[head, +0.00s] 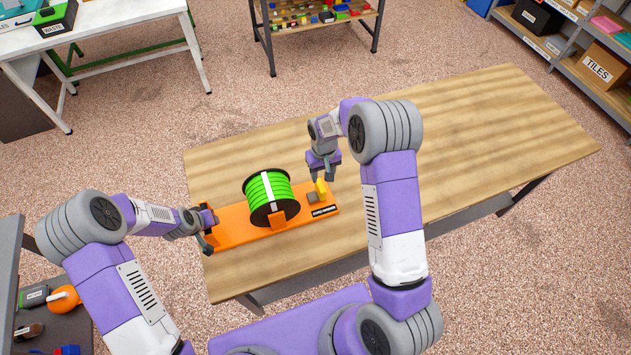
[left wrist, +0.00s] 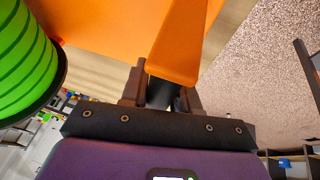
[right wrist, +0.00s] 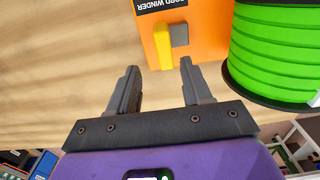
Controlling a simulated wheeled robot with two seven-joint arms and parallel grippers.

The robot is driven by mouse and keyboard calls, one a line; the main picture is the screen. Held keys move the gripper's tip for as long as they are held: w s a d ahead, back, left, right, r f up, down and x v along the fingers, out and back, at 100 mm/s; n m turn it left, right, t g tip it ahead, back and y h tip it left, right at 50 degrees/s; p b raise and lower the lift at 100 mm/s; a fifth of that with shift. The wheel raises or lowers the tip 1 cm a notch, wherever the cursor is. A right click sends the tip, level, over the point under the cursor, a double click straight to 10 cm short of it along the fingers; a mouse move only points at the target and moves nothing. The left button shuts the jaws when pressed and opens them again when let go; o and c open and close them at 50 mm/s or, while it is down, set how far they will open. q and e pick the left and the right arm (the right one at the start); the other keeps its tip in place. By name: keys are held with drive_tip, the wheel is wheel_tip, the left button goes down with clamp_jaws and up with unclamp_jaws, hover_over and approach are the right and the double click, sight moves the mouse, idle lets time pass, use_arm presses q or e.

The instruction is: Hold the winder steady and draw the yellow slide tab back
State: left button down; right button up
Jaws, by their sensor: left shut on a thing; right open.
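The winder is an orange base (head: 237,239) with a green cord reel (head: 262,190) with black rims standing on it, on the wooden table. The yellow slide tab (head: 321,187) sits at the base's right end beside a grey block (head: 312,197); the tab also shows in the right wrist view (right wrist: 163,46). My left gripper (head: 209,228) is shut on the base's left end; in the left wrist view its fingers close around a dark part under an orange piece (left wrist: 178,50). My right gripper (head: 323,176) is open at the tab, which lies just beyond its fingertips and not between them.
The wooden table (head: 480,140) is clear to the right of the winder. A white bench (head: 110,22) stands at the back left, a shelf of small parts (head: 315,22) at the back, and a shelf with boxes (head: 575,50) at the right.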

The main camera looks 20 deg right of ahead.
use_arm(q)
drive_tip(key=shift+s+a+f, duration=0.2)
drive_tip(key=shift+a+f, duration=0.05)
use_arm(e)
drive_tip(key=shift+r, duration=1.45)
use_arm(q)
drive_tip(key=c, duration=0.8)
unclamp_jaws()
drive_tip(key=shift+w+r, duration=0.1)
drive_tip(key=shift+w, duration=0.1)
use_arm(e)
drive_tip(key=shift+a, duration=0.1)
use_arm(q)
drive_tip(key=shift+o, duration=0.2)
drive_tip(key=shift+s+d, duration=0.1)
drive_tip(key=v, duration=1.2)
use_arm(e)
drive_tip(key=shift+f, duration=0.1)
